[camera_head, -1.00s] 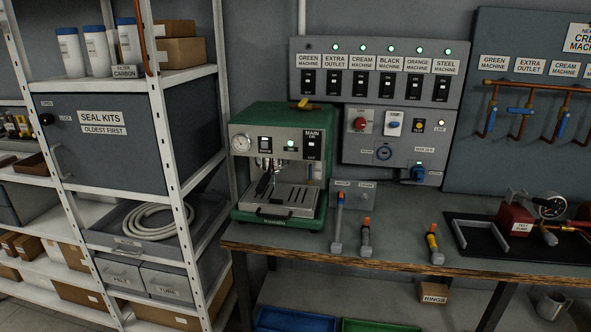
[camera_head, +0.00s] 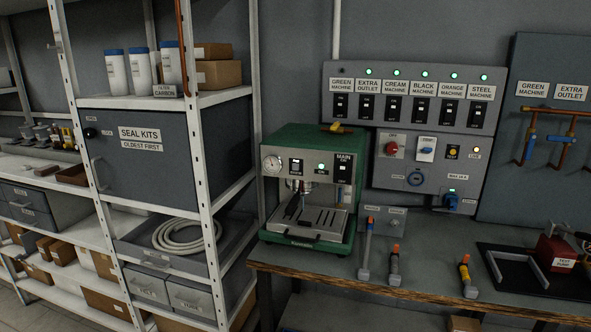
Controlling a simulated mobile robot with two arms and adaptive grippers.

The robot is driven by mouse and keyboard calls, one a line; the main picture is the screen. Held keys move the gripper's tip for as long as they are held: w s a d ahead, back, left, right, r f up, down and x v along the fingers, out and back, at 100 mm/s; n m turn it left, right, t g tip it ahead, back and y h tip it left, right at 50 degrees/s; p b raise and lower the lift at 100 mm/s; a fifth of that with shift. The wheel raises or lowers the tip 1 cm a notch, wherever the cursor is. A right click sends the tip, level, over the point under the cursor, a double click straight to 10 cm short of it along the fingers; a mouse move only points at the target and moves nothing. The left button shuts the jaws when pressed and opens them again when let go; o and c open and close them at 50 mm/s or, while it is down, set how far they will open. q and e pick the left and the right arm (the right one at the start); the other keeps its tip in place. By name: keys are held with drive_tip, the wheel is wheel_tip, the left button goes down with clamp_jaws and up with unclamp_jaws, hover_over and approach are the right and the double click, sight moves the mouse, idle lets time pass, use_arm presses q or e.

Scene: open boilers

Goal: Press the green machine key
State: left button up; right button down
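The switch panel (camera_head: 410,97) hangs on the wall above the bench. Its leftmost black rocker key (camera_head: 341,106) sits under the label GREEN MACHINE (camera_head: 342,85). The small lamp above that label looks dark, while the lamps above the other labels glow green. The green espresso machine (camera_head: 308,190) stands below on the left end of the bench, with a lit green lamp (camera_head: 320,166) on its front and a MAIN switch (camera_head: 343,169). Neither gripper shows in the view.
A grey outlet box (camera_head: 431,170) with a red knob hangs under the panel. A white shelf rack (camera_head: 197,165) stands left of the bench. Copper pipes with blue valve handles (camera_head: 530,148) are at right.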

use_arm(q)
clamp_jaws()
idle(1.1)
